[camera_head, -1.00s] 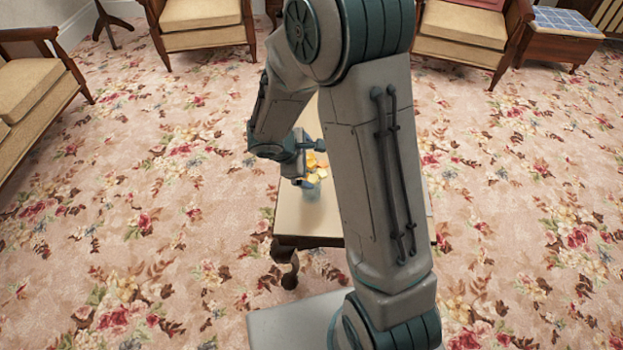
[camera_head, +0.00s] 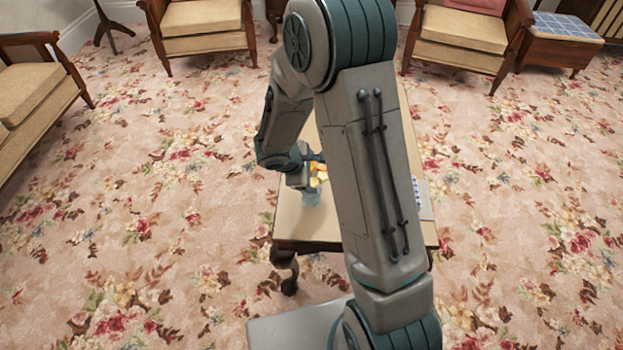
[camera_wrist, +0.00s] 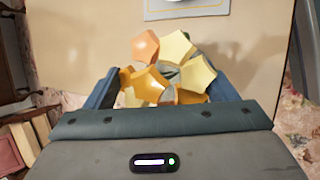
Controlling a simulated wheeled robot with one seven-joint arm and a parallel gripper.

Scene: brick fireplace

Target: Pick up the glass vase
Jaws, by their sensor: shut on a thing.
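The glass vase (camera_head: 312,197) is a small bluish see-through vessel with yellow and orange flowers (camera_head: 318,173) in it. It is at the left part of the small wooden table (camera_head: 293,222). My gripper (camera_head: 306,186) is at the vase, shut on it; my arm hides part of both in the head view. In the wrist view the flowers (camera_wrist: 165,70) fill the space between the two blue fingers of my gripper (camera_wrist: 163,88), and the vase body is mostly hidden below them. I cannot tell whether the vase touches the tabletop.
A pale flat item with blue marks (camera_head: 422,197) lies at the table's right edge. Armchairs (camera_head: 205,35) stand at the back, another chair (camera_head: 35,85) at the left, and a blue-topped stool (camera_head: 560,28) at the back right. Open flowered carpet surrounds the table.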

